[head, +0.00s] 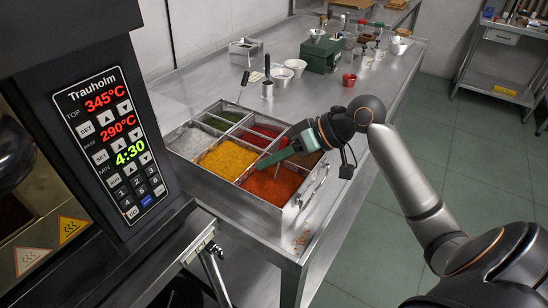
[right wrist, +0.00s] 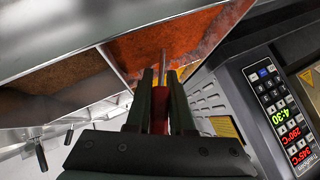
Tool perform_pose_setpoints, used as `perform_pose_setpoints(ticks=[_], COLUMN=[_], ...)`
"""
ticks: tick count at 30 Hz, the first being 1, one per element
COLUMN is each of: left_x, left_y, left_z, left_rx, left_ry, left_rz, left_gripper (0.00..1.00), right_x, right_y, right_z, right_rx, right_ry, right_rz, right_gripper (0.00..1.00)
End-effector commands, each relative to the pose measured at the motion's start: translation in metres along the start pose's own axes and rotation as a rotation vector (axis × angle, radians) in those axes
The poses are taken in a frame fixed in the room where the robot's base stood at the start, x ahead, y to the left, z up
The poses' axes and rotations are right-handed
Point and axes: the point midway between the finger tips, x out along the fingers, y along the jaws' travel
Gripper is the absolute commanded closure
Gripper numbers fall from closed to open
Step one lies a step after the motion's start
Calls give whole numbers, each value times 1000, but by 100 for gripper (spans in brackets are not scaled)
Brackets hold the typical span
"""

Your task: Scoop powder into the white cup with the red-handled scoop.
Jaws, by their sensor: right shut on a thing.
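My right gripper (head: 264,163) is over the orange-red powder (head: 275,186) in the front right compartment of the metal spice tray (head: 262,214). In the right wrist view its fingers (right wrist: 163,80) are shut on the red handle of the scoop (right wrist: 160,110). The scoop's thin metal shaft points toward the orange powder (right wrist: 205,32); its bowl cannot be made out. In the head view the gripper hides the scoop. Two white cup-like bowls stand on the table behind the tray, one farther back (head: 296,66) and one nearer (head: 282,76). My left gripper is not in view.
Other compartments hold yellow powder (head: 228,158), red powder and brown powder (right wrist: 60,82). An oven panel (head: 112,135) rises at left. Orange crumbs lie near the table's front edge.

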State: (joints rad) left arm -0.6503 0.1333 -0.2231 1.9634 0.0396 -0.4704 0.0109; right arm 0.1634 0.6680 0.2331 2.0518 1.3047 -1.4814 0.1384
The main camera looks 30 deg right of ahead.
Motion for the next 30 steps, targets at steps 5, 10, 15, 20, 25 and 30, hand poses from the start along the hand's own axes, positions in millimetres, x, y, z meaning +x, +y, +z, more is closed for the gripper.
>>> perform_pose_setpoints(ticks=[5, 10, 15, 20, 25, 30], left_x=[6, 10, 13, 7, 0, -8], left_y=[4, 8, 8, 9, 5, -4], left_z=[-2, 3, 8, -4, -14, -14], left_rx=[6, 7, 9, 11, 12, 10], left_ry=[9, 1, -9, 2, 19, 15], left_rz=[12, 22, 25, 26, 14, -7], left_gripper=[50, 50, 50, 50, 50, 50], right_x=[8, 8, 4, 2, -1, -9], right_y=[-7, -6, 5, -2, -9, -9], right_z=[8, 8, 4, 2, -1, -9], right_rx=[29, 51, 50, 49, 53, 60], right_ry=[3, 2, 2, -1, 1, 1], right_rz=[-31, -48, -48, -50, -51, -58], right_gripper=[100, 100, 100, 100, 100, 100])
